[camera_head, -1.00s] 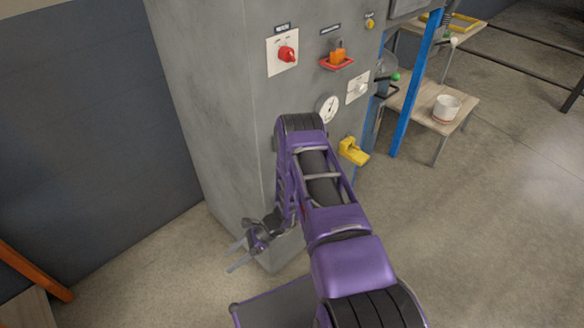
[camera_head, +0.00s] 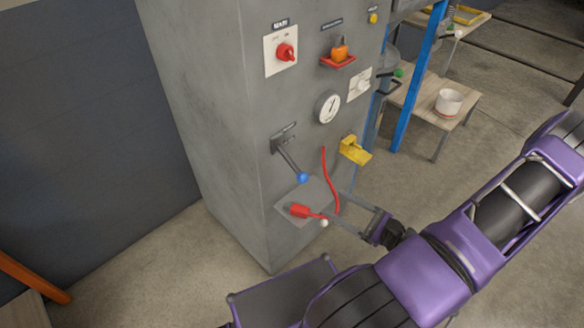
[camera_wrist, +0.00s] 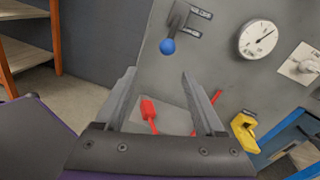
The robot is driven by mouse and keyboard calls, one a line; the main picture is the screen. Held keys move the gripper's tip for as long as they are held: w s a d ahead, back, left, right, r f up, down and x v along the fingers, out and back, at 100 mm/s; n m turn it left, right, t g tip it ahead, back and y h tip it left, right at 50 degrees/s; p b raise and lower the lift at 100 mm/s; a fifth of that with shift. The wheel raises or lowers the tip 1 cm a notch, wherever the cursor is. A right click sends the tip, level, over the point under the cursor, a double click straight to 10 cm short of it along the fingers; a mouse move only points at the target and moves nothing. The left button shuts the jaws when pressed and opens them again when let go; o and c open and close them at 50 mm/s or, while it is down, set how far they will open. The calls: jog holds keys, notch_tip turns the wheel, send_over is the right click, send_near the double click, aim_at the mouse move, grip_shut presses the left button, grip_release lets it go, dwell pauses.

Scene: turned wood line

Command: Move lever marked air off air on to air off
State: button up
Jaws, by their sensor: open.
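A lever with a blue ball knob (camera_head: 302,177) sticks out from the grey cabinet front, its arm slanting down and to the right from a dark mount. In the wrist view the blue knob (camera_wrist: 167,46) shows just beyond and between the fingertips, with two small label plates (camera_wrist: 200,12) beside its mount. Their writing is too small to read. My gripper (camera_head: 337,207) is open and empty, to the lower right of the knob and apart from it. It also shows in the wrist view (camera_wrist: 158,73).
Below the lever are a red handle (camera_head: 299,211) on a grey plate and a red cord (camera_head: 329,178). A blue post (camera_head: 414,90) stands right.

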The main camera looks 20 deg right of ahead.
aim_at(298, 174)
jog(key=shift+t+h, duration=0.3)
jog(key=x, duration=1.1)
jog(key=r+b+x, duration=0.1)
jog(key=x, duration=0.4)
jog(key=shift+w+d, duration=0.1)
jog(key=shift+w, duration=0.2)
grip_shut()
dwell(0.6)
